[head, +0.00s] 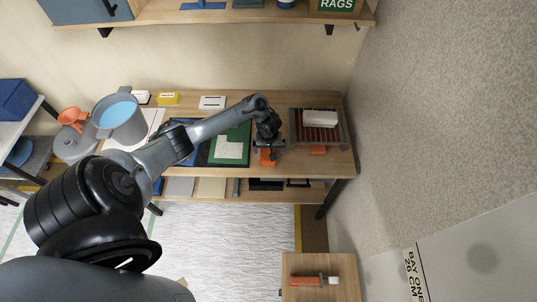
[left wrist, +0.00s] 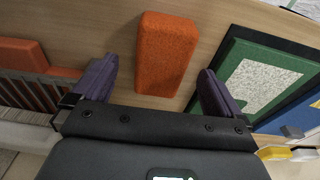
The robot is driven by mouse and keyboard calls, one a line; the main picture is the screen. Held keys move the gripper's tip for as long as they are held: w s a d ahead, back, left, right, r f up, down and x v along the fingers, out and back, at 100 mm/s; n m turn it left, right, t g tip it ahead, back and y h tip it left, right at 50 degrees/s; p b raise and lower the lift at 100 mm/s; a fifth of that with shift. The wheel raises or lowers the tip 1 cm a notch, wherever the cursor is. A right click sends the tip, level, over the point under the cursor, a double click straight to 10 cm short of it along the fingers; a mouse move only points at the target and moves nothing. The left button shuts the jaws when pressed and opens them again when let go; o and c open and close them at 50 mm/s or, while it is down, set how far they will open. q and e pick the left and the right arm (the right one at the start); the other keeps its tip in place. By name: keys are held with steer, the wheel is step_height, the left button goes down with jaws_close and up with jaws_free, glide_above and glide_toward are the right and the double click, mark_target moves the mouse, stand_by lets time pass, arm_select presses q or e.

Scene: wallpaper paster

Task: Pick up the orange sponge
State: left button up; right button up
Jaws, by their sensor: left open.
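The orange sponge (left wrist: 166,54) is a rectangular block lying on the wooden table in the left wrist view. In the head view the sponge (head: 268,160) shows just below my left gripper (head: 269,147). My left gripper (left wrist: 157,88) is open, with its two dark fingers apart. In the left wrist view the sponge appears between and ahead of the fingertips, and I see no contact. A second orange piece (head: 318,150) lies at the rack's front edge and also shows in the left wrist view (left wrist: 22,54). My right gripper is not in view.
A slatted rack (head: 345,128) holding a white block stands right of the gripper. A green-framed panel (head: 231,146) lies on its left. A grey bucket (head: 121,124) stands farther left. A shelf (head: 160,16) overhangs the back wall. A small wooden stand (head: 345,268) is at lower right.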

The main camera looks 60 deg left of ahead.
mark_target(268, 151)
arm_select(q)
steer(key=shift+w+a+f+b, duration=0.1)
steer(key=shift+a+f+b, duration=0.15)
steer(key=shift+f, duration=0.5)
steer(key=shift+a+f+b, duration=0.1)
steer(key=shift+f+b, duration=0.2)
steer(key=shift+f, duration=0.5)
steer(key=shift+w+a+f+b, duration=0.1)
steer(key=shift+a+f+b, duration=0.15)
steer(key=shift+f, duration=0.5)
steer(key=c, duration=1)
steer(key=shift+r, duration=0.1)
steer(key=shift+c, duration=0.2)
